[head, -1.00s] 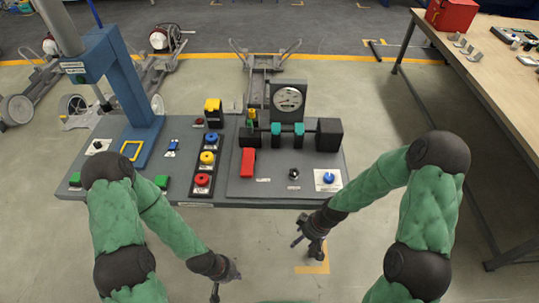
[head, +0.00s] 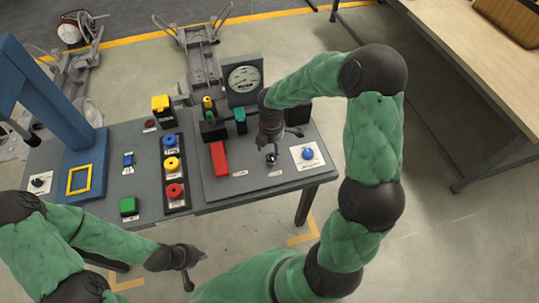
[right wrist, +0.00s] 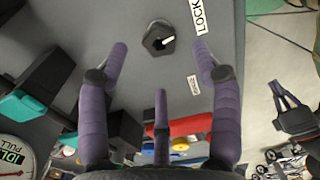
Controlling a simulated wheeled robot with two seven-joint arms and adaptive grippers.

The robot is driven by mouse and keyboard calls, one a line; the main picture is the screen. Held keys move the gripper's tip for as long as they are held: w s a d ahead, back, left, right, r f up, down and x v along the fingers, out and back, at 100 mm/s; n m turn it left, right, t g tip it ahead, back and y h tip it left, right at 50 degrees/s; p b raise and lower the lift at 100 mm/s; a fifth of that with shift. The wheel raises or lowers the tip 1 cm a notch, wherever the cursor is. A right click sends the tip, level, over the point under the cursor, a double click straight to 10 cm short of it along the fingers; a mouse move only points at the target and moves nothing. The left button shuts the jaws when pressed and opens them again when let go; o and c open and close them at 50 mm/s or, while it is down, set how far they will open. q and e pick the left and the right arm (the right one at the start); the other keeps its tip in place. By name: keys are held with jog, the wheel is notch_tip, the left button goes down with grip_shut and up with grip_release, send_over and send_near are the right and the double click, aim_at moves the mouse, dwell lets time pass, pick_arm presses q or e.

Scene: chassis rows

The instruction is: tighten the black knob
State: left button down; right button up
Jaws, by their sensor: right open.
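The black knob (head: 271,158) sits on the grey panel at the right part of the bench, between the red block and the blue knob. In the right wrist view the black knob (right wrist: 158,38) is a faceted black piece with a white mark, near a "LOCK" label. My right gripper (head: 270,140) is over the panel close to the knob. It is open, its fingers (right wrist: 160,62) spread and pointing toward the knob, with no visible contact. My left gripper (head: 198,270) is empty in front of the bench, its fingers apart.
A red block (head: 219,159) and a blue knob on a white plate (head: 308,153) flank the black knob. A gauge (head: 244,79) and green-and-black fixtures (head: 240,120) stand behind. A blue frame (head: 82,150) is at left. A wooden table (head: 470,50) is at right.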

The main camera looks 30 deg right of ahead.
aim_at(271, 156)
notch_tip(271, 156, down, 5)
jog(key=shift+f+b, duration=0.15)
jog(key=shift+b, duration=0.45)
jog(key=c, duration=1.2)
